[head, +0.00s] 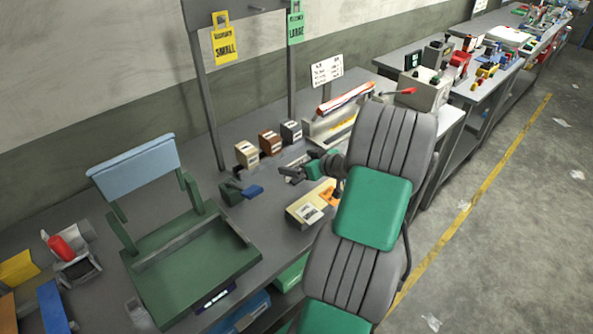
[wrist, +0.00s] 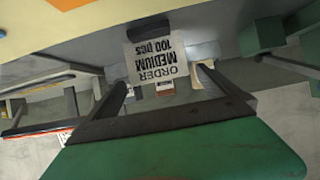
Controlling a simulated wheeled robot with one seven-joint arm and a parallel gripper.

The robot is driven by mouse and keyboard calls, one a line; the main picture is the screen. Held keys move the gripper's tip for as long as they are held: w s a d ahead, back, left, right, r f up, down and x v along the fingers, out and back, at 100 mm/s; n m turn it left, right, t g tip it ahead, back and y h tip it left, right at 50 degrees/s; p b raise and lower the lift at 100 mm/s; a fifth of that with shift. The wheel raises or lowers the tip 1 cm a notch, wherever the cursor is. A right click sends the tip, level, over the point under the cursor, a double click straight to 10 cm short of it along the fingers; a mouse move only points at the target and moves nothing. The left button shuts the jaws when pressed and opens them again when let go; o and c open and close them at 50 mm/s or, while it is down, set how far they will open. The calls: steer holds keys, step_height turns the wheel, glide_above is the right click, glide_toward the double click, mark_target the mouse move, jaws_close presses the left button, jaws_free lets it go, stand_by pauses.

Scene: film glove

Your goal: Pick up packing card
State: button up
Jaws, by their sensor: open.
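The packing card is a white-grey card (wrist: 158,60) reading "ORDER MEDIUM 100 pcs", upside down in the wrist view. My gripper (head: 288,175) is above the bench behind the box, partly hidden by my arm. Its fingers (wrist: 162,78) are open, with a gap around the card in the picture; contact cannot be told.
The grey bench (head: 215,165) holds three small boxes (head: 268,142), a blue-handled tool (head: 252,191) and a green stand (head: 190,255). A sealer-like machine (head: 330,125) and a white sign (head: 327,70) stand behind. Yellow (head: 224,42) and green (head: 296,25) tags hang above.

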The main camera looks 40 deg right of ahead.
steer(key=shift+s, duration=0.1)
steer(key=c, duration=1.6)
steer(key=shift+c, duration=0.5)
steer(key=shift+d, duration=0.1)
